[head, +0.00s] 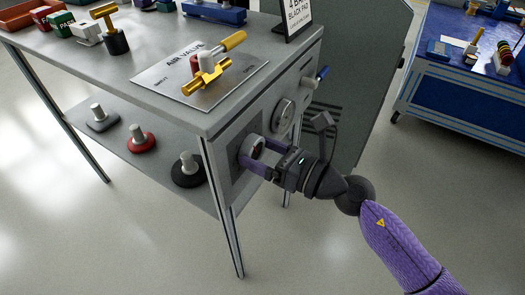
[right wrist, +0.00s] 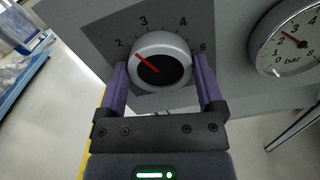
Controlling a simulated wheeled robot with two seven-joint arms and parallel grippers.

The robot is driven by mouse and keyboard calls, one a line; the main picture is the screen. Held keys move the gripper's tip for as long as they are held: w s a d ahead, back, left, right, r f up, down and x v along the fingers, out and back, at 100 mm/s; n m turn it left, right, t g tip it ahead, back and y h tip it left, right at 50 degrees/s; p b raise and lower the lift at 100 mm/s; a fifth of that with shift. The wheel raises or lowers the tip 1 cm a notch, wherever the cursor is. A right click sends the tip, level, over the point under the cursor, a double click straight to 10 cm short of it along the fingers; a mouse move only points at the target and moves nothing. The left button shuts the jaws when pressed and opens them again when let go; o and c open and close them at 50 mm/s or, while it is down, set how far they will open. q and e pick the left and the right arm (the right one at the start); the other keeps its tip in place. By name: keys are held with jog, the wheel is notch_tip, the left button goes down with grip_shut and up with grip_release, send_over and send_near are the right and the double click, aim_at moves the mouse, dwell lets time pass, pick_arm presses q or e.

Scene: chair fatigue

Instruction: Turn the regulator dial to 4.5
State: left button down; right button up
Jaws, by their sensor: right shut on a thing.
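The regulator dial (right wrist: 160,62) is a round silver knob with a black centre and a red pointer. It sits on a dark grey panel with printed numbers, of which 2, 3 and 4 read clearly. The pointer aims up and left, at about the 2. In the head view the dial (head: 252,147) is on the front of the grey bench. My right gripper (right wrist: 160,85) is shut on the dial, one purple finger at each side. In the head view it reaches in from the right. My left gripper is not in view.
A round pressure gauge (right wrist: 292,42) marked bar is right of the dial, its red needle pointing up and left. The bench top holds an air valve plate (head: 197,75) with a yellow handle. Pads lie on the lower shelf (head: 130,175). A blue table (head: 465,100) stands farther right.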

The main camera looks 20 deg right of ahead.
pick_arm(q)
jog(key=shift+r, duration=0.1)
pick_arm(e)
jog(key=m+p, duration=0.2)
jog(key=m, duration=0.1)
jog(key=shift+r+p, duration=0.25)
jog(key=shift+p, duration=0.1)
jog(key=m+p, duration=0.3)
jog(key=m, duration=0.2)
jog(key=shift+f+m, duration=0.1)
jog(key=shift+m, duration=0.3)
jog(key=m+p, duration=0.2)
jog(key=m, duration=0.2)
jog(key=shift+d+p, duration=0.1)
jog(key=shift+p, duration=0.3)
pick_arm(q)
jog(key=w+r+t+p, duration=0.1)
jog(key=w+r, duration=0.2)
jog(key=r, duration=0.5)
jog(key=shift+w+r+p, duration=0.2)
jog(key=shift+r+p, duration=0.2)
pick_arm(e)
jog(key=shift+f+m, duration=0.15)
jog(key=shift+m, duration=1.05)
jog(key=shift+f+m, duration=0.1)
jog(key=shift+m, duration=1.1)
